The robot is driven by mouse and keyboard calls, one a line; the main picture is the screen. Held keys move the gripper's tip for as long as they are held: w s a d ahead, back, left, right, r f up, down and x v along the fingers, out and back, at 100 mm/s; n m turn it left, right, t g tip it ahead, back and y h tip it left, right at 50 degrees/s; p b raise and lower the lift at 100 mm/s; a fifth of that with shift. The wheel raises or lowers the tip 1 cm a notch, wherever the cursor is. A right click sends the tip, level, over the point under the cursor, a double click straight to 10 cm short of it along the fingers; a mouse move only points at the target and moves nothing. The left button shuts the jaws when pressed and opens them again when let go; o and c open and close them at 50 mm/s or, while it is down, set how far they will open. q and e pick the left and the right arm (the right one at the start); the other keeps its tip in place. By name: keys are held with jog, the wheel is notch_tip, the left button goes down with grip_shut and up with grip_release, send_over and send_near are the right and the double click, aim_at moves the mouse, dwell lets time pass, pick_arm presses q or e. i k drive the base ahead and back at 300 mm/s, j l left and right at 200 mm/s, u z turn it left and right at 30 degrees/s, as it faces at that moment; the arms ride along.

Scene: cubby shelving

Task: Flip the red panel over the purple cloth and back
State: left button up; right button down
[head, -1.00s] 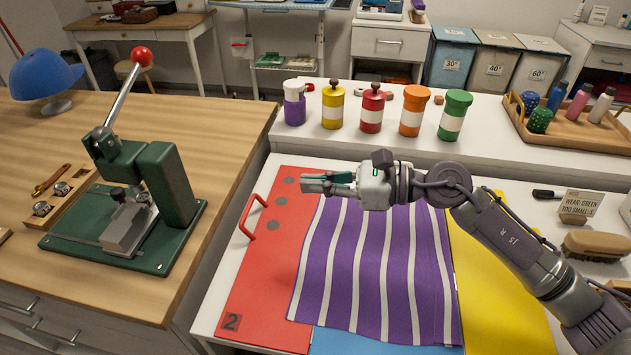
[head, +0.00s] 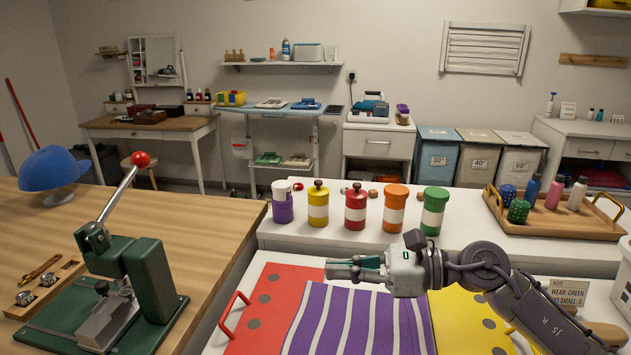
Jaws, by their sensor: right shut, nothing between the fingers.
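The red panel (head: 257,308) lies flat and open on the left of the white work surface, with its red handle (head: 234,312) at its left edge. The purple cloth with white stripes (head: 346,325) lies flat to the right of the panel and over part of it; its lower part is cut off by the frame. A yellow panel (head: 458,314) lies at the cloth's right. My right gripper (head: 340,268) is shut and empty, above the far edge of the cloth and panel, pointing left. My left gripper is not in view.
A row of capped bottles, including a purple one (head: 282,202) and a green one (head: 434,211), stands on the raised ledge behind. A green lever press (head: 130,285) stands on the wooden table at left. A tray (head: 600,230) with bottles is at right.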

aim_at(266, 319)
jog(key=k+j, duration=1.2)
